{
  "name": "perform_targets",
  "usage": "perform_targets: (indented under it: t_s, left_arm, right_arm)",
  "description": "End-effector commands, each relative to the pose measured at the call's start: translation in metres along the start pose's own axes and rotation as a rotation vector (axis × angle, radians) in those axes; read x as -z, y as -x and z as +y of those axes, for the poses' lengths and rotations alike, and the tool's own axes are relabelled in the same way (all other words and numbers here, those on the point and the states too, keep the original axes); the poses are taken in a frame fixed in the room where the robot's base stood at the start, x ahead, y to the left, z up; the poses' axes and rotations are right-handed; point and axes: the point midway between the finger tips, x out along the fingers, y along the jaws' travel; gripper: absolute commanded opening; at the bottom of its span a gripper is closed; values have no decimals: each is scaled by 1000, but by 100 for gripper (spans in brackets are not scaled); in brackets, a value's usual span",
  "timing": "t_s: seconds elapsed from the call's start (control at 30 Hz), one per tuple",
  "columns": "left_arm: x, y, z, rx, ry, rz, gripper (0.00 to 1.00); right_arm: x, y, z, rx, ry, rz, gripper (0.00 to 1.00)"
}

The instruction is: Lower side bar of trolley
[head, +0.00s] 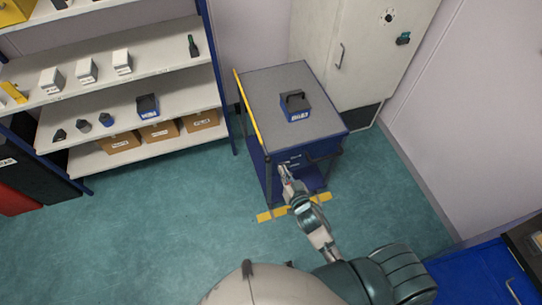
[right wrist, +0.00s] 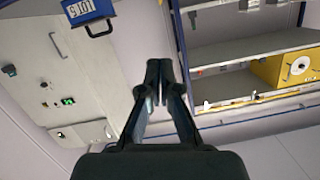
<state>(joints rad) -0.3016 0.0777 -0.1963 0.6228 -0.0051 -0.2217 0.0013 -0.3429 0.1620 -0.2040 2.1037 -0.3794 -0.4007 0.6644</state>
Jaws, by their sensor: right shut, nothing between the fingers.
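The trolley (head: 325,107) is blue with a grey top and stands in front of the grey cabinet. Its yellow side bar (head: 248,107) runs along the left edge of the top, at about the top's height. My right gripper (head: 284,171) is in front of the trolley's near side, right of the bar's near end and apart from it. In the right wrist view the fingers (right wrist: 158,77) are shut together with nothing between them. My left gripper is not in view.
Shelving (head: 180,83) with boxes and small items stands to the left. The cabinet (head: 345,45) is behind. Yellow floor marks (head: 272,214) lie at the trolley's foot. The green floor on the left is clear.

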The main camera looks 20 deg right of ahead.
Motion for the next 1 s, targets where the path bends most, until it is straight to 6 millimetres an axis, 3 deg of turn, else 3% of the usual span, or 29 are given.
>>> perform_targets:
  t_s: [0.43,0.9,1.0]
  left_arm:
    - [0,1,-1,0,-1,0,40]
    - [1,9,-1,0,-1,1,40]
    - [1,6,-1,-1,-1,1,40]
  right_arm:
    - [0,-10,-1,0,1,-1,0]
    - [1,-103,-1,0,2,0,0]
    - [-20,-105,-1,-2,-1,-6,0]
